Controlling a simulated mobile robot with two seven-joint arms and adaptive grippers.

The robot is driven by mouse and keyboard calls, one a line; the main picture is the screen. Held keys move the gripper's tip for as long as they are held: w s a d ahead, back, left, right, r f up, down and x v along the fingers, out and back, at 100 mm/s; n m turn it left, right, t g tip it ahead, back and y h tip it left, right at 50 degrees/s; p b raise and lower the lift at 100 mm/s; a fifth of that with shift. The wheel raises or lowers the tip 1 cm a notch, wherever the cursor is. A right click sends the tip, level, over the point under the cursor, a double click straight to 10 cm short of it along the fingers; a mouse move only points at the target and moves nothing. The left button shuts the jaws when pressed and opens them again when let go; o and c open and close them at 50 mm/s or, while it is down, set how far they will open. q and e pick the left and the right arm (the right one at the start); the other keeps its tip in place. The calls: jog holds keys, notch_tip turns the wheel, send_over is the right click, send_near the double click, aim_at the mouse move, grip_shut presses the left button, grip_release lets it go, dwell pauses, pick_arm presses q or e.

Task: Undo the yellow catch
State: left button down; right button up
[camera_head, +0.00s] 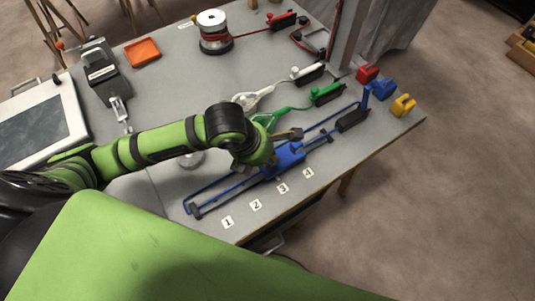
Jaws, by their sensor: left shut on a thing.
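The yellow catch (403,106) sits at the right edge of the grey table, at the end of a row with a red catch (367,74) and a blue catch (383,90). My left gripper (286,143) is well to the left of the yellow catch, over the blue slider (287,160) on a long blue rail. It appears shut on the slider's upper part; my wrist hides much of the contact. My right gripper is not in view.
Number tags 1 (227,222) to 4 run along the table's front edge. Green (325,94) and white (307,73) levers stand behind the rail. A grey post (349,35) rises at the back right. A spool (213,33) and an orange tray (142,52) are farther back.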

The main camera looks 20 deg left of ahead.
pick_arm(q)
jog(key=c, duration=1.1)
grip_release()
jog(key=shift+c, duration=0.2)
jog(key=v, duration=0.7)
jog(key=shift+r, duration=0.2)
jog(key=shift+s+a, duration=0.1)
